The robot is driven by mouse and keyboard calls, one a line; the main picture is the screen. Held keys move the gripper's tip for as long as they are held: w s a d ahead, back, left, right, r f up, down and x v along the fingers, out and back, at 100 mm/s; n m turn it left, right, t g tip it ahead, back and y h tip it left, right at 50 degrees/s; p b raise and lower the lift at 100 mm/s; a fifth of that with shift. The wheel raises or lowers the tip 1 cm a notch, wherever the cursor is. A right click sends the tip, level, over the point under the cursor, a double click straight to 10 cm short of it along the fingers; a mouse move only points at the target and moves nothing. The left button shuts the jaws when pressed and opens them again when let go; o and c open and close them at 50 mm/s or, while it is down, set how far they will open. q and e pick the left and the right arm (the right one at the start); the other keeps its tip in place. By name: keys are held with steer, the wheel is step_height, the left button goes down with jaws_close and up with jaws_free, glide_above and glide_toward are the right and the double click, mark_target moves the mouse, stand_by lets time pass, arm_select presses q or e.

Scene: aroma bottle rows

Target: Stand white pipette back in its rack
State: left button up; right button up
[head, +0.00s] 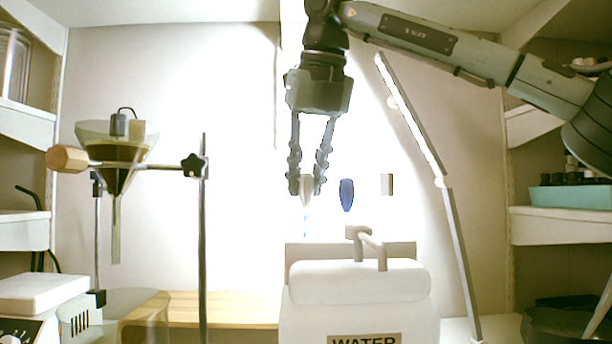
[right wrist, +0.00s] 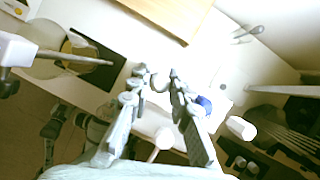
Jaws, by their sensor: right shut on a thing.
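My right gripper (head: 307,190) points down in the head view, its two fingers closed around the white pipette (head: 306,197). The pipette hangs roughly upright, with its thin lower end fading into the bright background. The right gripper (right wrist: 158,80) also shows in the right wrist view, where the pipette is hard to make out. A blue pipette (head: 347,194) is upright just right of the held one. The rack is washed out by glare and partly hidden behind the water container, so I cannot tell its slots. My left gripper is not in view.
A white water container (head: 360,288) with a tap-like handle stands in front, below the gripper. A funnel on a metal stand (head: 203,240) is at left. A slanted lamp arm (head: 455,250) is at right. Shelves line both sides.

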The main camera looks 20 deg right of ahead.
steer(key=o, duration=0.7)
steer(key=shift+o, duration=0.2)
steer(key=shift+r, duration=0.1)
steer(key=shift+p+v, duration=1.55)
steer(key=shift+v, duration=0.95)
step_height(320, 180, up, 5)
steer(key=p, duration=0.4)
steer(key=shift+p, duration=0.35)
